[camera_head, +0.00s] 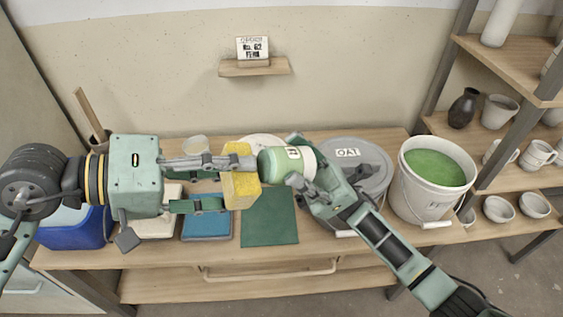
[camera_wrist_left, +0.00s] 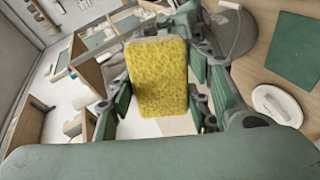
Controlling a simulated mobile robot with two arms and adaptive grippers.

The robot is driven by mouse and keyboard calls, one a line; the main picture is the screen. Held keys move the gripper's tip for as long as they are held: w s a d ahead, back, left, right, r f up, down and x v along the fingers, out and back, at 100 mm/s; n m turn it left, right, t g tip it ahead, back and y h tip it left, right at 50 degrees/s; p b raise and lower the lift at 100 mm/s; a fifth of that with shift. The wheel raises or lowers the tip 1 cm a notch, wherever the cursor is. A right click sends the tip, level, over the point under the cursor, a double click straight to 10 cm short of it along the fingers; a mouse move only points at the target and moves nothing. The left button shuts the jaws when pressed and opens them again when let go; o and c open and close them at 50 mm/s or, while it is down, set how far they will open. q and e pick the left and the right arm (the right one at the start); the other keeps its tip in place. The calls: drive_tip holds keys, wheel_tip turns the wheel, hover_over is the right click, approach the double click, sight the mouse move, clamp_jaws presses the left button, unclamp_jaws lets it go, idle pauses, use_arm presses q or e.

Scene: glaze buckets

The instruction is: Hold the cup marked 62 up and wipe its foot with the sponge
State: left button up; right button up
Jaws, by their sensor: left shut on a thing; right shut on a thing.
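My left gripper (camera_head: 228,180) is shut on a yellow sponge (camera_head: 241,176), held upright above the table. The sponge also fills the middle of the left wrist view (camera_wrist_left: 158,77). My right gripper (camera_head: 305,172) is shut on a pale green and white cup (camera_head: 276,165), held lying sideways in the air. The cup's left end is right beside the sponge's right face; I cannot tell if they touch. The cup bears a dark mark on a pale label, too small to read surely. A card (camera_head: 253,48) on the wall ledge reads No. 62, apparently FERN.
A grey bucket marked OAT (camera_head: 347,153) stands behind my right gripper. An open bucket of green glaze (camera_head: 434,168) stands to its right. A green mat (camera_head: 270,218) and a blue tray (camera_head: 207,226) lie below. Shelves at right (camera_head: 512,62) hold pots.

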use_arm(q)
drive_tip(key=shift+v, duration=2.95)
drive_tip(key=a, duration=1.2)
